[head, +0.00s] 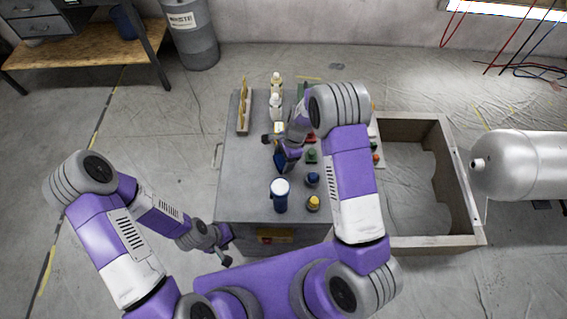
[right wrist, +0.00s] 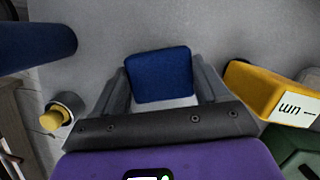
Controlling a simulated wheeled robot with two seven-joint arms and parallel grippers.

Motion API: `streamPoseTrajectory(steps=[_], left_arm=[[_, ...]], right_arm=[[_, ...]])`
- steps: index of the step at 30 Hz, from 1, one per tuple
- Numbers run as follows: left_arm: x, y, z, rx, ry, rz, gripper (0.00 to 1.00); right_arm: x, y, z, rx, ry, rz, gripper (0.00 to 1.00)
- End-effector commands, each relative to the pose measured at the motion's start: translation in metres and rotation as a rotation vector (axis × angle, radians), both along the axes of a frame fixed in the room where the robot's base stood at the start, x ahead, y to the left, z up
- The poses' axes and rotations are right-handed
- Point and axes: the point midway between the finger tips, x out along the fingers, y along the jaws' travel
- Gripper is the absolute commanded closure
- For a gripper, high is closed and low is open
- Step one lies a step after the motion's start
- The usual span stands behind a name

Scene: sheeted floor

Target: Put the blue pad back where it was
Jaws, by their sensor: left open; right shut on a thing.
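The blue pad is a small dark blue square block; it shows between the fingers of my right gripper in the right wrist view (right wrist: 161,75). In the head view the pad (head: 279,161) is partly hidden beside my right gripper (head: 283,154), over the middle of the grey table top. My right gripper is shut on the pad; whether the pad touches the table I cannot tell. My left gripper (head: 226,250) is open and empty, low at the front left corner of the table.
The grey table (head: 240,190) holds a blue bottle with a white lid (head: 281,195), a blue knob (head: 312,179), a yellow knob (head: 313,203), a green piece (head: 311,156) and white bottles (head: 275,104). A wooden crate (head: 462,190) stands at the right.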

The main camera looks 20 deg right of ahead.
Motion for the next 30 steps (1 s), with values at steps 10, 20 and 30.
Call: streamPoseTrajectory(steps=[10,20,30], left_arm=[[0.0,0.0,-0.006,0.0,0.0,0.0,0.39],[0.0,0.0,-0.008,0.0,0.0,0.0,0.39],[0.0,0.0,-0.007,0.0,0.0,0.0,0.39]], right_arm=[[0.0,0.0,-0.027,0.0,0.001,0.0,0.51],[0.0,0.0,-0.03,-0.001,0.001,0.0,0.08],[0.0,0.0,-0.029,0.0,0.001,0.0,0.01]])
